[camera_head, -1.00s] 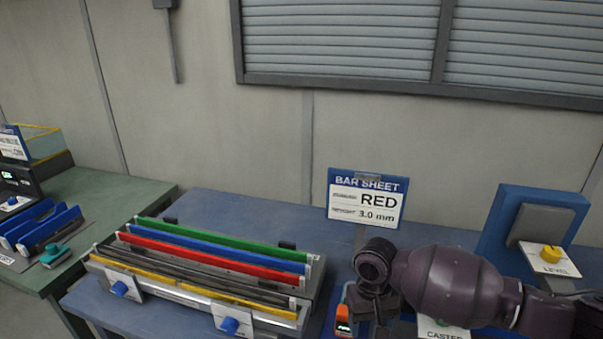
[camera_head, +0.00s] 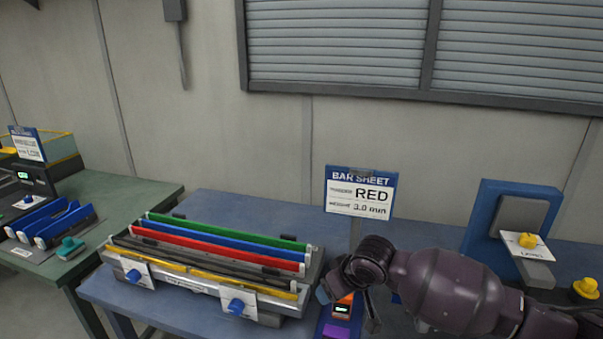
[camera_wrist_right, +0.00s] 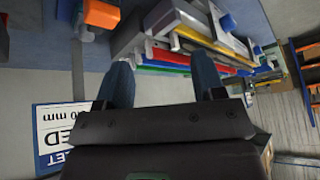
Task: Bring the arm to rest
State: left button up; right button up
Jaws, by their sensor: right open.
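My right arm (camera_head: 450,290), dark purple, reaches in from the right over the blue table. Its wrist is bent beside the bar sheet sign. In the right wrist view my right gripper (camera_wrist_right: 163,80) is open, with two blue-grey fingers apart and nothing between them. In the head view its fingers are mostly hidden behind the wrist. My left gripper is in neither view.
A rack (camera_head: 205,262) with green, blue, red, dark and yellow bars lies left of my arm. The sign (camera_head: 360,192) reads red, 3.0 mm. A small orange-and-black device (camera_head: 342,306) sits close below my wrist. A blue stand (camera_head: 490,215) is at right.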

jog(key=a+r+n+t+y, duration=0.2)
jog(key=a+r+t+y, duration=0.1)
jog(key=t, duration=0.1)
jog(key=s+d+f+m+t+h, duration=0.25)
jog(key=s+d+f, duration=0.2)
jog(key=d, duration=0.25)
jog(key=s+d+f+m+t+h, duration=0.1)
jog(key=s+d+f+t, duration=0.35)
jog(key=d, duration=0.35)
jog(key=s+d+f+m+g+h, duration=0.1)
jog(key=s+d+f, duration=0.1)
jog(key=s+f, duration=0.2)
jog(key=s+d+f+m+g+h+b, duration=0.1)
jog(key=s+d+f, duration=0.2)
jog(key=s, duration=0.5)
jog(key=s+d+f+m+g+h, duration=0.1)
jog(key=s+d+f+m+g, duration=0.1)
jog(key=s+f, duration=0.3)
jog(key=shift+s+d, duration=0.55)
jog(key=shift+s, duration=0.2)
jog(key=shift+h, duration=0.25)
jog(key=shift+c, duration=0.3)
